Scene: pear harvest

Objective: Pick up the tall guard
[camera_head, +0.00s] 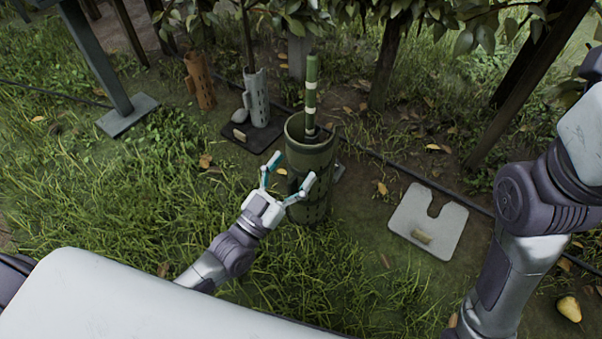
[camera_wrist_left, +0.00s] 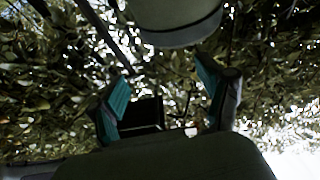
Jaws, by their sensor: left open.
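The tall guard (camera_head: 311,157) is a dark green, perforated cylinder standing upright on the ground in the middle of the head view. A green stake with pale bands (camera_head: 311,97) stands up out of its open top. My left gripper (camera_head: 289,173) is open and empty, its teal-padded fingers spread at the near left side of the guard. One fingertip overlaps the guard in the picture; I cannot tell whether it touches. In the left wrist view the open fingers (camera_wrist_left: 165,90) show below a rounded olive surface, probably the guard. My right arm shows at the right, but not its gripper.
A grey guard (camera_head: 257,98) on a dark mat and a brown guard (camera_head: 201,82) stand behind, at tree trunks. A pale notched plate (camera_head: 428,222) lies at the right, with a pear (camera_head: 569,308) nearer. Posts and a dark hose cross the back. Grass at left is clear.

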